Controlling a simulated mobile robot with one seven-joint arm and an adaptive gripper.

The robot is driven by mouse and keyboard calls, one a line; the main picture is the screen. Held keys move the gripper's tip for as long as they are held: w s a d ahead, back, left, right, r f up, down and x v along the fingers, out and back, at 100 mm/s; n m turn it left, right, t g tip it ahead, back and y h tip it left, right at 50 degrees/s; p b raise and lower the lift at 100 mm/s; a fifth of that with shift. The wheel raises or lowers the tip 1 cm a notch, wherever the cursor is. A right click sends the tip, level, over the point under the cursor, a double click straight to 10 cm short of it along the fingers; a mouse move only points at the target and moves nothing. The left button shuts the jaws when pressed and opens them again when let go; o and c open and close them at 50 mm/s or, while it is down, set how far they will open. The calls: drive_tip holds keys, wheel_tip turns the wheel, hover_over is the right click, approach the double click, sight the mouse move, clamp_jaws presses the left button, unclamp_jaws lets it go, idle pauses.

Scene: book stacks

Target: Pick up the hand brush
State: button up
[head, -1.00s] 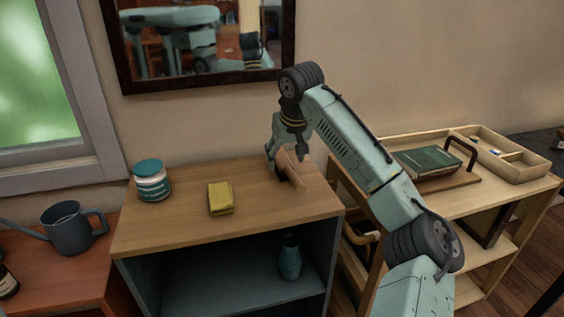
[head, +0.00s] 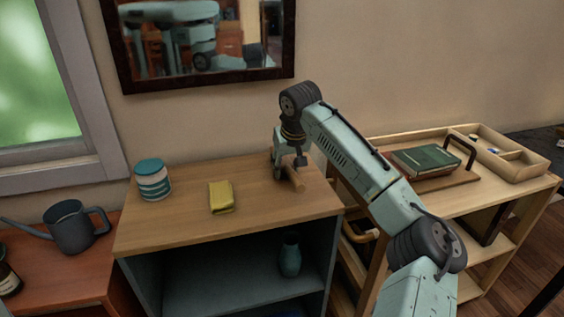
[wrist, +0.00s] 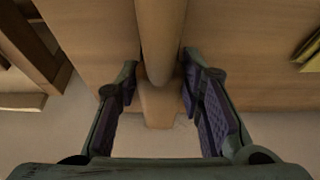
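The hand brush (head: 297,183) has a light wooden body and sits on the wooden cabinet top (head: 255,225), near its right back part. My gripper (head: 289,170) is down at the brush in the head view and partly covers it. In the wrist view the brush (wrist: 160,40) runs from the top edge down between the two fingers of my gripper (wrist: 158,80). The fingers are apart, one on each side of it, with small gaps visible. The bristles cannot be made out now.
A yellow folded cloth or sponge (head: 221,197) and a striped jar (head: 152,180) stand left of the brush. A dark watering can (head: 70,228) is further left. A framed mirror (head: 112,60) hangs behind. A shelf unit with a green book (head: 425,160) stands right.

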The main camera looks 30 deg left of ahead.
sight(284, 163)
clamp_jaws()
drive_tip(key=shift+r, duration=0.1)
drive_tip(key=shift+r, duration=0.4)
drive_tip(key=shift+s+r+b, duration=0.2)
drive_tip(key=shift+r+b, duration=0.1)
drive_tip(key=shift+r, duration=0.3)
drive_tip(key=shift+s+r+b, duration=0.15)
drive_tip(key=shift+r+b, duration=0.15)
drive_tip(key=shift+r, duration=0.3)
drive_tip(key=s+d+r+b, duration=0.1)
drive_tip(key=s+d+b, duration=0.1)
drive_tip(key=s, duration=1.3)
drive_tip(key=shift+r+b, duration=0.35)
drive_tip(key=shift+b, duration=0.15)
drive_tip(key=shift+s, duration=0.1)
